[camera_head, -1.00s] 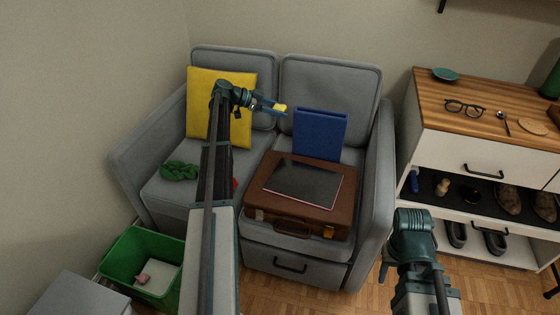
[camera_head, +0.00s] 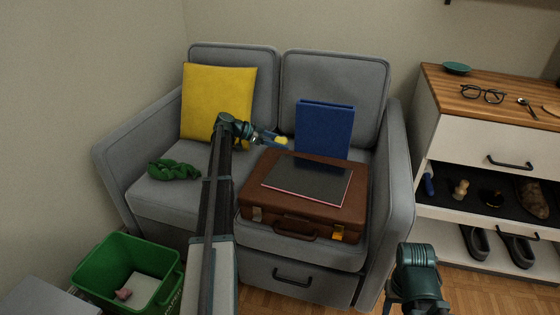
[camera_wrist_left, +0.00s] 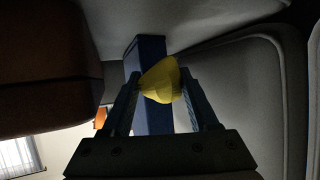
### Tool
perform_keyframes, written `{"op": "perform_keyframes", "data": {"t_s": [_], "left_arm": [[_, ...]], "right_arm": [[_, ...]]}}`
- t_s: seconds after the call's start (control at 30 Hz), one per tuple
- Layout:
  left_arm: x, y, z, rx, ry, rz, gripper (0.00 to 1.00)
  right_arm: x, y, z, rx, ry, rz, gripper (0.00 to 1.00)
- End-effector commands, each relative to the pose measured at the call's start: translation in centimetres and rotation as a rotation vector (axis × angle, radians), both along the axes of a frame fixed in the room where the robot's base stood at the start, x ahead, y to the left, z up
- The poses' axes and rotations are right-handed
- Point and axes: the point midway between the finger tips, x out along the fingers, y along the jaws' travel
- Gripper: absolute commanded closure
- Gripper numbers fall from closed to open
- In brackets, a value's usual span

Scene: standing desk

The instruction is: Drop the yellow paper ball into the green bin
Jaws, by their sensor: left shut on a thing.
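The yellow paper ball (camera_head: 281,141) is between the fingertips of my left gripper (camera_head: 274,139), which is shut on it above the sofa, in front of the blue binder. The left wrist view also shows the yellow paper ball (camera_wrist_left: 161,80) pinched between both fingers (camera_wrist_left: 160,88). The green bin (camera_head: 92,273) stands on the floor at the lower left, open at the top, with a pink crumpled piece and a white sheet inside. My right arm (camera_head: 416,275) shows at the lower right; its fingers cannot be made out clearly.
The grey sofa (camera_head: 165,198) bears a yellow cushion (camera_head: 205,100), a green knotted thing (camera_head: 172,170), a blue binder (camera_head: 324,128) and a brown suitcase (camera_head: 262,196) with a dark laptop (camera_head: 308,178) on it. A shoe cabinet (camera_head: 470,140) stands right. A grey box (camera_head: 38,300) is beside the bin.

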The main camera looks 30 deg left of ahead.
Motion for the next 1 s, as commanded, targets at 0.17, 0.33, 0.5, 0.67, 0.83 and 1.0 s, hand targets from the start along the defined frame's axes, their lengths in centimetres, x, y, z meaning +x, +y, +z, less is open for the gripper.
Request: {"op": "perform_keyframes", "data": {"t_s": [0.17, 0.33, 0.5, 0.67, 0.83, 1.0], "left_arm": [[0.0, 0.0, -0.2, 0.000, 0.000, 0.000, 0.90], [0.0, 0.0, -1.7, 0.000, 0.000, 0.000, 0.90], [0.0, 0.0, -4.0, 0.000, 0.000, 0.000, 0.90], [0.0, 0.0, -4.4, 0.000, 0.000, 0.000, 0.90], [0.0, 0.0, -4.2, 0.000, 0.000, 0.000, 0.90], [0.0, 0.0, -4.6, 0.000, 0.000, 0.000, 0.38]], "right_arm": [[0.0, 0.0, -0.2, 0.000, 0.000, 0.000, 0.50], [0.0, 0.0, -1.7, 0.000, -0.001, 0.001, 0.50], [0.1, 0.0, -4.0, 0.001, -0.002, 0.001, 0.50], [0.1, 0.0, -4.4, 0.001, -0.003, 0.001, 0.50], [0.1, 0.0, -4.2, 0.001, -0.003, 0.001, 0.50], [0.1, 0.0, -4.6, 0.001, -0.003, 0.001, 0.50]]}}
